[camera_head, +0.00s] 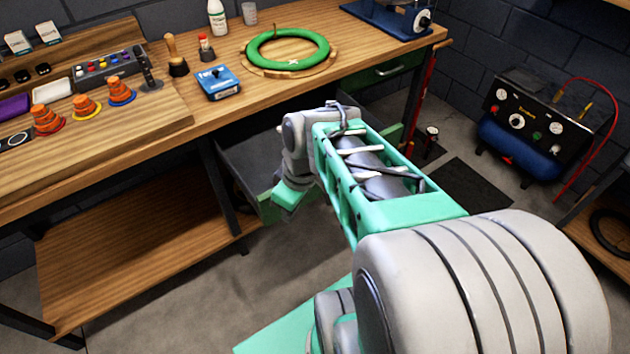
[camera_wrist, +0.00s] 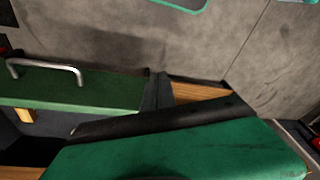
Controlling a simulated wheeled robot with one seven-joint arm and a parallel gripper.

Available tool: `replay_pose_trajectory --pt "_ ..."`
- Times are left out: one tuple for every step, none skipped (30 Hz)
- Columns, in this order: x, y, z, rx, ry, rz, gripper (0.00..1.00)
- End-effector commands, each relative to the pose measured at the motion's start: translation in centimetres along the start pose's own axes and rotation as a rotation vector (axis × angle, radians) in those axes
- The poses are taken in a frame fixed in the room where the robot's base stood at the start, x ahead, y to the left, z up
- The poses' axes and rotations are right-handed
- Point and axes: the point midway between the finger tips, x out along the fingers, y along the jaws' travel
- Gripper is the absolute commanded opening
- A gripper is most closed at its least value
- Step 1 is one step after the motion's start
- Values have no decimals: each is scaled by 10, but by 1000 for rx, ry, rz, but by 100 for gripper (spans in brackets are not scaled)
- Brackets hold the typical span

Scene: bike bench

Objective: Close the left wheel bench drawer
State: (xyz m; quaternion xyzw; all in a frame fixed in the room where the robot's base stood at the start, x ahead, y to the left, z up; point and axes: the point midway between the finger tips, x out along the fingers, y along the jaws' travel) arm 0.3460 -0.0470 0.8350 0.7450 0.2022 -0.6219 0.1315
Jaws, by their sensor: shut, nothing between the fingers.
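The left wheel bench drawer (camera_head: 250,158) stands pulled out under the bench top in the head view, its grey inside showing. Its dark green front (camera_head: 270,207) is partly hidden behind my arm. My gripper (camera_head: 288,200) is at the left part of this front, pointing down, shut and empty; whether it touches the front cannot be told. In the wrist view a green drawer front (camera_wrist: 85,93) with a metal bar handle (camera_wrist: 46,66) shows at the left. A large green surface with a dark edge fills the lower right there; I cannot tell what it is.
The wooden bench top (camera_head: 350,62) carries a green tire (camera_head: 288,48), a blue box (camera_head: 218,82) and orange cones. Another green drawer (camera_head: 388,72) with a handle is shut at the right. A lower shelf (camera_head: 130,245) is at the left. A compressor (camera_head: 535,125) stands on the floor at the right.

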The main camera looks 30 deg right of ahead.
Motion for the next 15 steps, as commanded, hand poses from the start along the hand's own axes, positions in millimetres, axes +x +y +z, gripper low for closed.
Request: replay_pose_trajectory --pt "-8 22 9 -92 28 -34 0" --pt "-10 33 14 -177 56 -52 0" --pt "-12 47 22 -288 102 -67 0" --pt "-15 58 28 -371 141 -71 0" --pt "-17 68 35 -451 181 -68 0" --pt "-22 80 45 -553 235 -54 0" --pt "-24 88 53 -625 273 -37 0" --pt "-27 95 61 -691 309 -16 0" --pt "-31 103 70 -769 349 16 0" --pt "-34 108 76 -821 374 41 0" --pt "-36 111 82 -864 395 64 0" --pt "-38 115 87 -913 416 92 0" --pt "-40 117 91 -940 426 110 0" --pt "-41 119 93 -962 434 124 0" --pt "-40 120 94 -982 442 135 0"
